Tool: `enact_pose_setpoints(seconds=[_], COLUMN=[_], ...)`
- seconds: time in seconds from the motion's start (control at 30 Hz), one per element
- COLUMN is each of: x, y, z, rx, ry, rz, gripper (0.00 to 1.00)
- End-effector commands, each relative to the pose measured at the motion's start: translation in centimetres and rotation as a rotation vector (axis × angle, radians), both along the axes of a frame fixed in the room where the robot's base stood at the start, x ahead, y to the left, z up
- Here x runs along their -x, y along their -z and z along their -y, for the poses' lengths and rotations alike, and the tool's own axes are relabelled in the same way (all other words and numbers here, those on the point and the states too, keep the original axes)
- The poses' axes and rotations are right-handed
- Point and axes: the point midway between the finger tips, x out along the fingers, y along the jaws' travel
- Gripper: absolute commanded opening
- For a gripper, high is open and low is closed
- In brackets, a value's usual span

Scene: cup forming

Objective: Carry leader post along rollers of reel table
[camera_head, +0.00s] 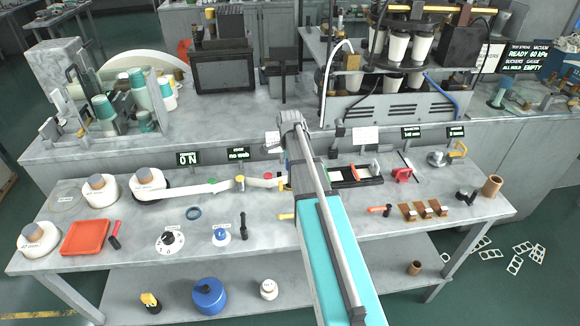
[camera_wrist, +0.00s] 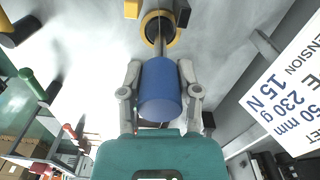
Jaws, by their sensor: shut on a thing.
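In the wrist view my gripper (camera_wrist: 161,68) is shut on a blue cylindrical post (camera_wrist: 165,95), which I take to be the leader post. Past the post a yellow ring (camera_wrist: 174,26) encircles a darker core. In the head view a white web (camera_head: 195,189) runs from a reel (camera_head: 150,179) along the back of the reel table (camera_head: 130,214). It passes a green-topped roller (camera_head: 212,182), a yellow roller (camera_head: 240,184) and a red-topped roller (camera_head: 268,176) to beside my arm. My arm hides the gripper and most of the web's end there.
Right of my arm are a dark frame (camera_head: 358,177), a red clamp (camera_head: 402,174) and a brown cup (camera_head: 492,186). An orange tray (camera_head: 85,237) lies left. Small signs stand behind the rollers.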

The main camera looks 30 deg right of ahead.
Motion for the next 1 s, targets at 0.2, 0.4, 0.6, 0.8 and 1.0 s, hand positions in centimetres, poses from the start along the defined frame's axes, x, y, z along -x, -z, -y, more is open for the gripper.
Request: enact_pose_setpoints(seconds=[0.2, 0.4, 0.6, 0.8, 1.0], x=[0.0, 0.0, 0.0, 0.0, 0.0], y=[0.06, 0.06, 0.07, 0.08, 0.08], z=[0.0, 0.0, 0.0, 0.0, 0.0], rx=[0.0, 0.0, 0.0, 0.0, 0.0], ry=[0.0, 0.0, 0.0, 0.0, 0.0], rz=[0.0, 0.0, 0.0, 0.0, 0.0], gripper=[0.0, 0.68, 0.84, 0.85, 1.0])
